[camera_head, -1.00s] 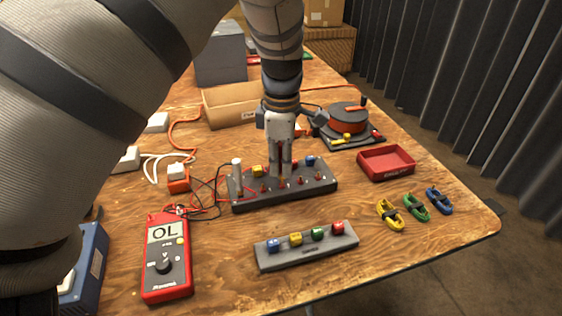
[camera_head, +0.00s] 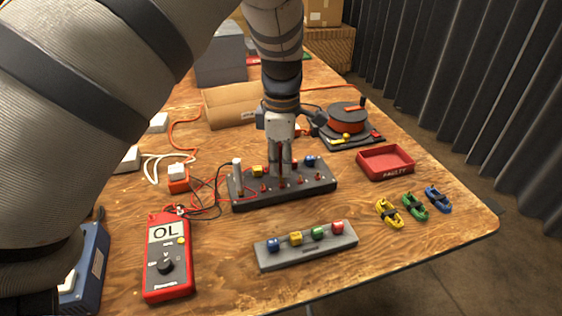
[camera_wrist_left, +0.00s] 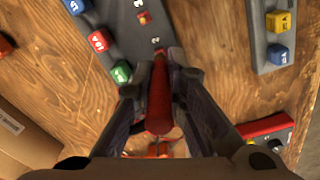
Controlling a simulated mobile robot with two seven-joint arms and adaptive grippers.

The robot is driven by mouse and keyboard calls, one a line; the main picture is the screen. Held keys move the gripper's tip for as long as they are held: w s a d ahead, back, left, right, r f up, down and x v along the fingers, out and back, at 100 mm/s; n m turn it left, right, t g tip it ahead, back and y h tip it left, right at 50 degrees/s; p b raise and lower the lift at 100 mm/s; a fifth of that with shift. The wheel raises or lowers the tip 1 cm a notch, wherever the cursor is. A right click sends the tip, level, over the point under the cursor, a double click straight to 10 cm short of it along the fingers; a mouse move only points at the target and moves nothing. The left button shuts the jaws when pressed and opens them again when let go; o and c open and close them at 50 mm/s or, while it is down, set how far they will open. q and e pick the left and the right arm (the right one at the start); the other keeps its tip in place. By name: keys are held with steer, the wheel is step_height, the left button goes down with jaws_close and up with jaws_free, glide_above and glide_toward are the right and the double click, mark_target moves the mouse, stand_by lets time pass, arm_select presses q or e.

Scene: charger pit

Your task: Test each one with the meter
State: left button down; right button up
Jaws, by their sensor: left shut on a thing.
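My left gripper (camera_head: 281,172) points down over the dark test block (camera_head: 318,184), shut on a red probe (camera_wrist_left: 159,95). The probe tip reaches the block near the "2" mark in the left wrist view; whether it touches a contact is unclear. The block has a row of small red posts and yellow (camera_head: 257,171), blue (camera_head: 310,161), red (camera_wrist_left: 100,41) and green (camera_wrist_left: 121,72) cubes along its back. A pale upright probe (camera_head: 237,172) stands at its left end. The red meter (camera_head: 167,258) reads OL. My right gripper is not in view.
A grey rack (camera_head: 306,247) with several coloured cubes stands in front. A red tray marked FAULTY (camera_head: 386,172) and yellow, green and blue cable coils (camera_head: 414,206) are at right. Red and black leads cross left of the block. A cardboard box (camera_head: 228,103) stands behind.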

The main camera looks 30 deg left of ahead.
mark_target(281, 144)
arm_select(q)
steer(key=shift+f, duration=0.95)
stand_by(1.3)
steer(key=c, duration=1.2)
jaws_free()
steer(key=shift+r+p, duration=0.45)
steer(key=shift+r, duration=3.35)
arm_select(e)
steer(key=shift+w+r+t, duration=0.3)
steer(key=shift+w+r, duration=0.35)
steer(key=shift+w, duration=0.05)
